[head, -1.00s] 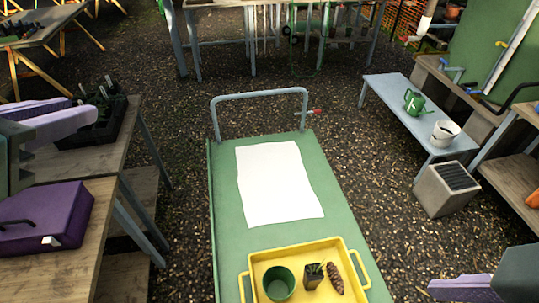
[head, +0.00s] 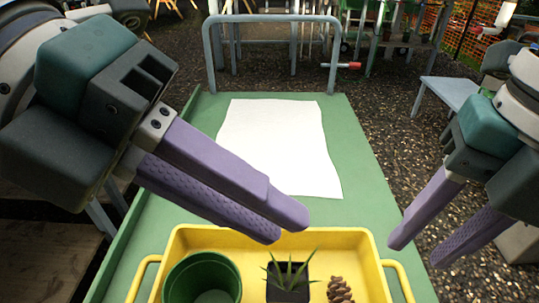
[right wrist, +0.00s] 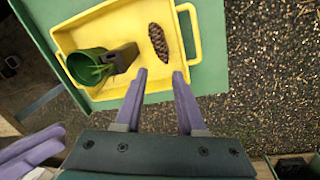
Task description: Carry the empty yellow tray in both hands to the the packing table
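The yellow tray (head: 345,240) lies on the green cart top, its near part cut off in the head view. It is not empty: it holds a green pot (head: 203,278), a spiky plant in a dark pot (head: 288,278) and a pine cone (head: 340,290). Its left handle (head: 143,278) and right handle (head: 402,280) are free. My left gripper (head: 288,228) hangs above the tray's far rim, its fingers slightly apart and partly overlapping in view. My right gripper (head: 418,255) is open and empty right of the tray; the right wrist view (right wrist: 160,76) shows it near the rim.
A white sheet (head: 275,145) lies on the green cart (head: 370,165), whose grey push bar (head: 272,18) stands at the far end. A blue-grey bench (head: 445,92) is at the right. A wooden table (head: 45,260) stands at the left. Gravel surrounds the cart.

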